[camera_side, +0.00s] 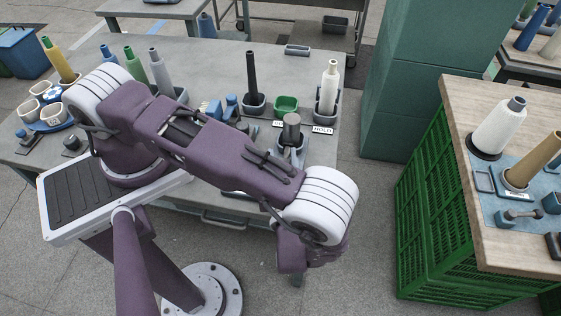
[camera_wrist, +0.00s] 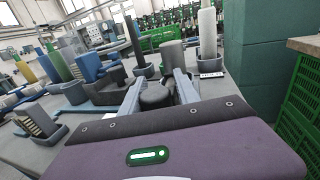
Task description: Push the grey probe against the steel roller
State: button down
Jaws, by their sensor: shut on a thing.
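The steel roller (camera_side: 291,128) is a short upright grey cylinder near the right front of the grey table. It also shows straight ahead in the wrist view (camera_wrist: 172,55). My gripper (camera_wrist: 161,80) is just in front of it, with its fingers shut on a dark grey, rounded piece that I take for the grey probe (camera_wrist: 156,97). The probe sits right before the roller's foot; I cannot tell whether they touch.
A teal pillar (camera_side: 405,85) and a wooden-topped green crate (camera_side: 440,215) stand right.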

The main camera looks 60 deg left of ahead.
jog(key=shift+x, duration=1)
jog(key=c, duration=1.1)
grip_release()
jog(key=shift+s+a, duration=0.15)
jog(key=shift+o, duration=0.2)
jog(key=v, duration=0.7)
jog(key=shift+d, duration=0.2)
